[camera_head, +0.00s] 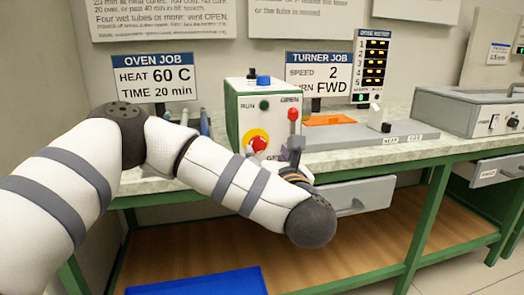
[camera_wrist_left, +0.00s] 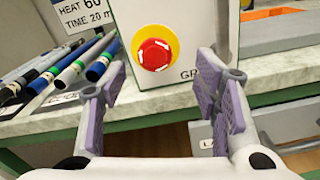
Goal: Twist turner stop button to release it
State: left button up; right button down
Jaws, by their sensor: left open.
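The stop button is a red mushroom head with white arrows on a yellow ring, on the front of the white turner box (camera_head: 241,122). In the head view the button (camera_head: 258,144) shows just above my left forearm. In the left wrist view the button (camera_wrist_left: 154,54) is straight ahead, between and beyond the fingertips. My left gripper (camera_head: 276,156) is open and empty in front of the box. Its purple-padded fingers (camera_wrist_left: 163,75) stand apart on either side below the button, with a gap to it. My right gripper is not in view.
Several pens or tubes (camera_wrist_left: 68,77) lie on the bench left of the box. A red-knobbed lever (camera_head: 292,115) rises at the box's right side. A drawer (camera_head: 352,197) sits below the bench edge. A grey tray unit (camera_head: 345,132) is at the right.

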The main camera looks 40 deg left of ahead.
aim_at(259, 144)
pick_arm(q)
jog(key=x, duration=0.4)
jog(key=shift+a+r, duration=0.2)
jog(key=shift+a, duration=0.3)
jog(key=shift+w+a, duration=0.35)
jog(key=c, duration=1.2)
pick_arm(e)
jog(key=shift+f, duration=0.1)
